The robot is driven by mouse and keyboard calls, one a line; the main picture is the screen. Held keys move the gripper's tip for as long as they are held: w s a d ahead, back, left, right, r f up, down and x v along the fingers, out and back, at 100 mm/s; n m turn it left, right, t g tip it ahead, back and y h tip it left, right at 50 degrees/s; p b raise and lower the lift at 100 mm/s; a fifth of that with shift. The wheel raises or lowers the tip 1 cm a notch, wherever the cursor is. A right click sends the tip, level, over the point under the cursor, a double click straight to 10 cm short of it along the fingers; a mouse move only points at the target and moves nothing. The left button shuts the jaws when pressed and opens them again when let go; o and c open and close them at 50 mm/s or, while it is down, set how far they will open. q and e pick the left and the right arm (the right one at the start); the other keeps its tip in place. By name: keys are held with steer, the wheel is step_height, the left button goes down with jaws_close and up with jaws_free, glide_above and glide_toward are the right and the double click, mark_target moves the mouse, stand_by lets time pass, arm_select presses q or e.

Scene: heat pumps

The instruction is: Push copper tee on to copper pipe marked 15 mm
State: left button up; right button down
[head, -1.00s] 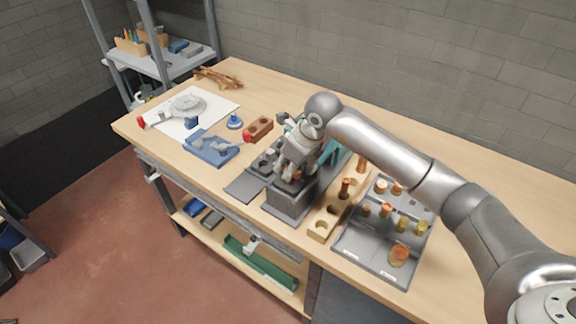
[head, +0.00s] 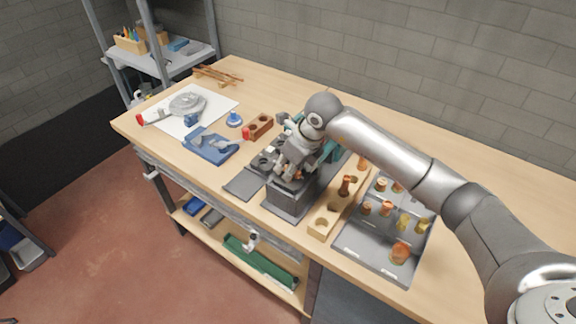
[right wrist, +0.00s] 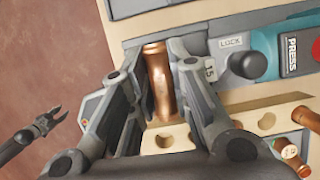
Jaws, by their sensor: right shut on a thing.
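My right gripper (head: 292,174) is over the grey fixture (head: 287,204) in the middle of the bench. In the right wrist view the fingers of this gripper (right wrist: 166,88) stand on both sides of a copper piece (right wrist: 158,75) and are shut on it. The piece looks like a short tube with a wider rim at its far end; I cannot make out a side branch. A "15" mark (right wrist: 210,70) shows on the grey part beside the right finger. The pipe marked 15 mm cannot be told apart from the held piece.
A wooden block with holes (head: 322,222) holds an upright copper piece (head: 346,186). A grey tray (head: 365,262) to its right holds several copper and brass fittings. A teal press unit (right wrist: 262,35) is close on the right. A blue tool stand (head: 211,150) is at left.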

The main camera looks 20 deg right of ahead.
steer(key=shift+s+f+b, duration=0.1)
steer(key=shift+f+b, duration=0.45)
steer(key=shift+f, duration=0.1)
steer(key=c, duration=1.5)
jaws_free()
steer(key=shift+o, duration=1.1)
steer(key=shift+s, duration=0.1)
steer(key=shift+a, duration=0.1)
